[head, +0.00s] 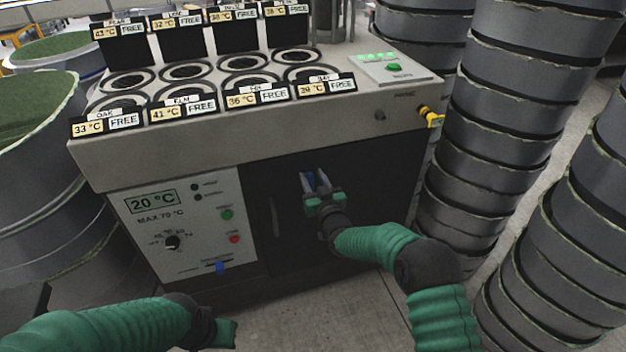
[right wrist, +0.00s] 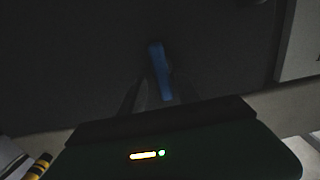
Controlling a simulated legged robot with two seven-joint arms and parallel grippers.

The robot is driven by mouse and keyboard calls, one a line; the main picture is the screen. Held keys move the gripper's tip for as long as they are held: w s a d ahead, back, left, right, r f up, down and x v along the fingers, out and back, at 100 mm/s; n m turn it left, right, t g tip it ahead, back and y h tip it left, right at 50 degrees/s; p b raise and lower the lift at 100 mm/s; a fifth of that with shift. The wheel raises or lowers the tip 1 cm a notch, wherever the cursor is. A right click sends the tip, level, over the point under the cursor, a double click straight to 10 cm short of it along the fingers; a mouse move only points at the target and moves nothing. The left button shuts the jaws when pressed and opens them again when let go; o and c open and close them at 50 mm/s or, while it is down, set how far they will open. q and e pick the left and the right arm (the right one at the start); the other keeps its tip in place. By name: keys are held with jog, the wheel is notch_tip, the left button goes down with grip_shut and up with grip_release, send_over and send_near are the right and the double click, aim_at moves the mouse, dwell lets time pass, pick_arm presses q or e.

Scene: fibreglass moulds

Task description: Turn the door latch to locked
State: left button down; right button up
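The blue door latch (head: 309,180) is on the dark door (head: 375,165) at the front of the heated cabinet. My right gripper (head: 317,184) is at the latch, its fingers pointing at the door. In the right wrist view the latch (right wrist: 158,68) stands nearly upright, tilted slightly, in line with the dark fingers. The picture is too dark to tell whether they touch or grip it. My left gripper (head: 224,333) is low in the head view, away from the cabinet; its fingers cannot be made out.
A control panel (head: 180,225) with a dial, buttons and a 20 °C display is left of the door. A dark vertical handle (head: 274,215) is beside the latch. Stacked grey drums (head: 500,130) stand close on the right, and more drums (head: 40,190) on the left.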

jog(key=shift+a, duration=0.4)
jog(key=shift+c, duration=0.7)
jog(key=shift+a, duration=0.1)
jog(key=shift+c, duration=1.3)
grip_shut()
pick_arm(q)
jog(key=shift+a, duration=0.25)
pick_arm(e)
jog(key=shift+d, duration=0.25)
pick_arm(q)
jog(key=shift+a+f, duration=0.15)
jog(key=shift+f, duration=0.05)
pick_arm(e)
jog(key=shift+a, duration=0.1)
